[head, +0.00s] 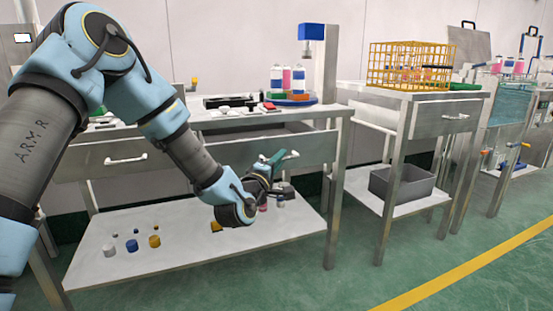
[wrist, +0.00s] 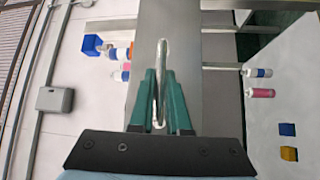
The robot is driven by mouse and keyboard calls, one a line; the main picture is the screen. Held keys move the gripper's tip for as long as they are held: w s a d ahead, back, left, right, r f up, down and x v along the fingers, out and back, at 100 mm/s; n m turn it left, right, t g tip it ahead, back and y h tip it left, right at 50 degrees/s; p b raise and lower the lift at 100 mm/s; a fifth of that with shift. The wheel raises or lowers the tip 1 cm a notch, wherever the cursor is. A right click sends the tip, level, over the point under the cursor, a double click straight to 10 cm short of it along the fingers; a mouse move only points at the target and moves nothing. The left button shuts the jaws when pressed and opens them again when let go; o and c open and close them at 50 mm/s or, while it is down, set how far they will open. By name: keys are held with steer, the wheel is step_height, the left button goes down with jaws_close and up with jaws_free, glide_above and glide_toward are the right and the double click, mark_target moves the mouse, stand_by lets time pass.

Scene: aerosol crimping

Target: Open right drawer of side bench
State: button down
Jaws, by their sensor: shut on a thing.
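The long bench (head: 338,115) has two drawers side by side under its top. The right drawer (head: 232,150) has a pale bar handle (head: 290,156) on its front, and a dark gap shows above that front, so it seems to stand a little out. My gripper (head: 274,158) is at this handle. In the wrist view, the green fingers of my gripper (wrist: 160,100) are shut on the pale handle (wrist: 162,60), one on each side. The grey drawer front (wrist: 202,75) lies behind them. The left drawer (head: 80,163) has its own handle (head: 125,160). The drawer's inside is mostly hidden.
A lower shelf (head: 180,262) holds several small coloured caps and bottles. A blue turntable (head: 292,101) with bottles stands on the bench top. To the right, another table (head: 350,88) carries a yellow wire basket (head: 405,65). The green floor in front is clear.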

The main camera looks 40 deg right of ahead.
steer(key=s+a, duration=0.3)
steer(key=s, duration=0.4)
steer(key=shift+s+b, duration=0.25)
steer(key=shift+b, duration=0.1)
steer(key=c, duration=0.9)
jaws_free()
steer(key=v, duration=1)
steer(key=shift+s+a+f, duration=0.1)
steer(key=shift+s+a, duration=0.05)
steer(key=shift+a, duration=0.2)
